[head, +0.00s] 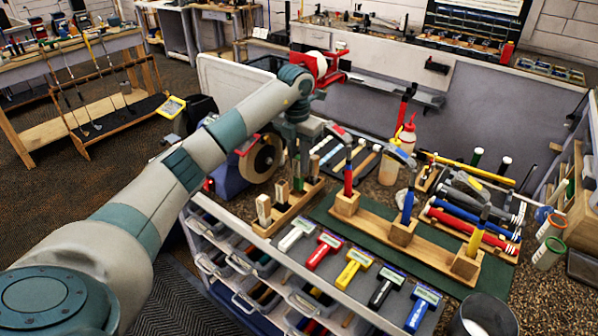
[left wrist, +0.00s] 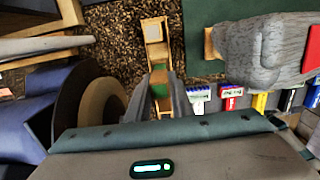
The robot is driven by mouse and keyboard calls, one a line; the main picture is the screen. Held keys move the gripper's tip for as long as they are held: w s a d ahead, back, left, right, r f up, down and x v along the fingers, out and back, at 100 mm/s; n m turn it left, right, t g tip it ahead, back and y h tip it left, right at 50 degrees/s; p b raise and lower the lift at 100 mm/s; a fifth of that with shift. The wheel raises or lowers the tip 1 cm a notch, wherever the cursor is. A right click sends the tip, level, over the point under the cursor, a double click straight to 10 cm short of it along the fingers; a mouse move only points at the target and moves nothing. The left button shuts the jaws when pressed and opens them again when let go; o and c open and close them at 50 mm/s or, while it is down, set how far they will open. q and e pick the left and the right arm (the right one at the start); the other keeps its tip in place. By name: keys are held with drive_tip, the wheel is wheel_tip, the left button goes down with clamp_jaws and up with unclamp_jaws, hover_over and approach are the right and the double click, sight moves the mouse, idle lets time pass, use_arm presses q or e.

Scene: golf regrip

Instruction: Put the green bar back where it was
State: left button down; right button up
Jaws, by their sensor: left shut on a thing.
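My left gripper (head: 298,155) points down over the back end of a small wooden rack (head: 290,213). It is shut on the green bar (head: 299,184), which stands about upright below the fingers at the rack. In the left wrist view the green bar (left wrist: 162,91) shows between the two fingers (left wrist: 163,100), in line with the rack. I cannot tell whether its lower end is seated in a slot. A pale block (head: 264,208) stands in the rack's front end. My right gripper is not in view.
A grinding wheel (head: 262,158) stands close left of the gripper.

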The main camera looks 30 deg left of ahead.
sight(299, 172)
use_arm(q)
drive_tip(key=shift+f+p, duration=0.35)
drive_tip(key=shift+p, duration=0.05)
drive_tip(key=shift+f+p, duration=0.7)
drive_tip(key=shift+f, duration=0.9)
drive_tip(key=shift+f, duration=0.15)
drive_tip(key=c, duration=1.6)
unclamp_jaws()
drive_tip(key=shift+o, duration=0.2)
